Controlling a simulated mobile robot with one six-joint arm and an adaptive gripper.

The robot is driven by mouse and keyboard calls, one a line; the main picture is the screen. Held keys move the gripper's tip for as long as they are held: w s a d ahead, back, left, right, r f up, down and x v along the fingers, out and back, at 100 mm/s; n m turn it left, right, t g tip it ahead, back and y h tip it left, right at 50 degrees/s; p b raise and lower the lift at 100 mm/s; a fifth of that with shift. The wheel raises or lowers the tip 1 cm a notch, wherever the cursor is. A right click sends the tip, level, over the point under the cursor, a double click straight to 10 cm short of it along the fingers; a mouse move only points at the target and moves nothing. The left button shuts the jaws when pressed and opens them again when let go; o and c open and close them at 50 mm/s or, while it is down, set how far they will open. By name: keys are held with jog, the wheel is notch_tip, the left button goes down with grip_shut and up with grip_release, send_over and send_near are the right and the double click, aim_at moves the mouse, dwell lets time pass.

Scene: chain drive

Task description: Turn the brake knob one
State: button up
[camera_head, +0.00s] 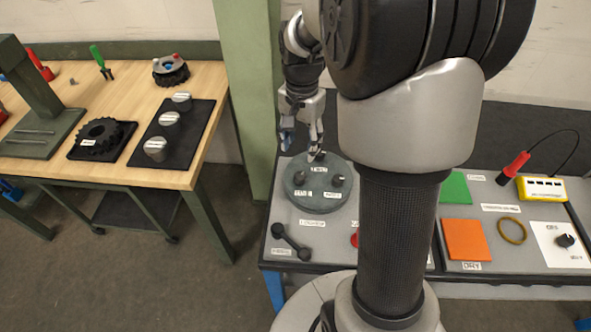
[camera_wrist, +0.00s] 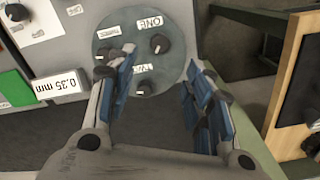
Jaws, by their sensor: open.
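A round grey-green plate (camera_head: 325,208) carries three dark knobs with white labels; it also shows in the wrist view (camera_wrist: 183,20). Knob one (camera_wrist: 159,43) is the dark knob beside the label ONE, on the right of the plate in the wrist view. Knob two (camera_wrist: 144,88) sits lower, by the TWO label. A third knob is partly hidden behind my left finger. My gripper (camera_wrist: 160,64) is open, its blue-padded fingers apart with nothing between them. In the head view my gripper (camera_head: 303,146) hangs over the far side of the plate, close to its far knob (camera_head: 317,157).
Green (camera_head: 455,188) and orange (camera_head: 465,239) squares and a yellow box (camera_head: 541,188) are to the right. A wooden bench (camera_head: 130,68) stands at the left, across a floor gap.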

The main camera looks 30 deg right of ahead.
aim_at(300, 175)
notch_tip(300, 175, down, 12)
jog(key=b, duration=0.3)
jog(key=shift+f, duration=0.1)
